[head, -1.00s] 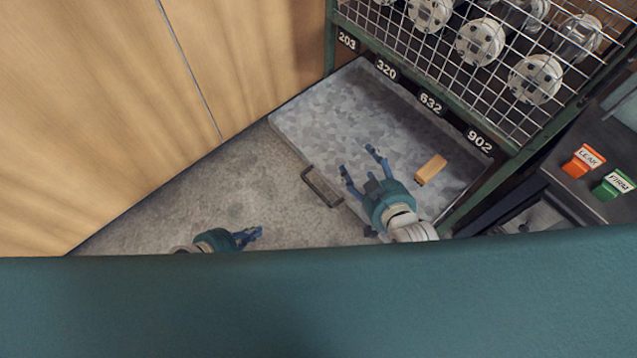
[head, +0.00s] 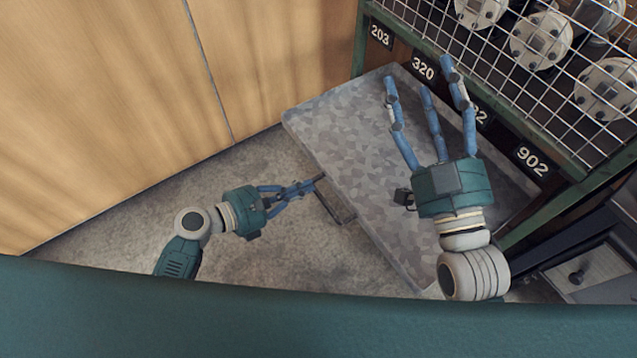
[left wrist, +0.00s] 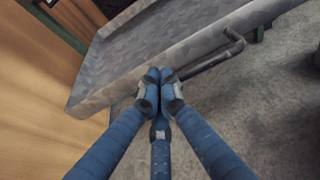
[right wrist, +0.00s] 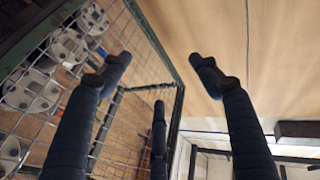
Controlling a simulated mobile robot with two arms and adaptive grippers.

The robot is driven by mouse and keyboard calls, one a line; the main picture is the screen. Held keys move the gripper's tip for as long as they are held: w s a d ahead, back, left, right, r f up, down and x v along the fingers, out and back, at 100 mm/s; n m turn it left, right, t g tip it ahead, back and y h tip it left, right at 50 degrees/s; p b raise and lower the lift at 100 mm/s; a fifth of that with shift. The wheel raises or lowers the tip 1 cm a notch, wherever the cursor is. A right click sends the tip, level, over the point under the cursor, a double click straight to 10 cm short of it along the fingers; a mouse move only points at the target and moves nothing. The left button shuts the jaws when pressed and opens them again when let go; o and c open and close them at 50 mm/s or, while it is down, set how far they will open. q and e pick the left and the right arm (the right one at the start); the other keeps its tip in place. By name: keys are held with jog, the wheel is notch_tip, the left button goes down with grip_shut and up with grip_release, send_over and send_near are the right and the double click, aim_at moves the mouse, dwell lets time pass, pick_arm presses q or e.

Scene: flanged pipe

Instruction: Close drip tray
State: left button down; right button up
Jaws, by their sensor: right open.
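The grey mottled drip tray (head: 345,140) is pulled out from under the green rack. Its bar handle (head: 338,203) is on the near front side. My left gripper (head: 306,187) is at the handle's upper end. In the left wrist view its fingertips (left wrist: 160,76) are together at the tray's front wall (left wrist: 125,85), with the handle (left wrist: 210,60) running off to the right from beside them. I see nothing clearly held. My right gripper (head: 420,80) is open and empty above the tray, fingers pointing toward the rack. It hides part of the tray.
The rack's wire mesh (head: 520,80) holds several white flanged pipes behind it, above number plates. A wooden panel wall (head: 110,110) stands at the left. Concrete floor (head: 290,250) is free in front of the tray. A dark cabinet (head: 590,268) is at the lower right.

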aim_at(330, 178)
pick_arm(q)
jog(key=b+x, duration=0.1)
jog(key=x, duration=0.3)
jog(key=shift+w+d+f, duration=0.25)
jog(key=shift+d, duration=0.05)
pick_arm(e)
jog(key=s+r+t+y, duration=0.1)
jog(key=s+r+t, duration=0.3)
jog(key=r, duration=0.3)
jog(key=shift+r, duration=0.15)
jog(key=shift+w, duration=0.1)
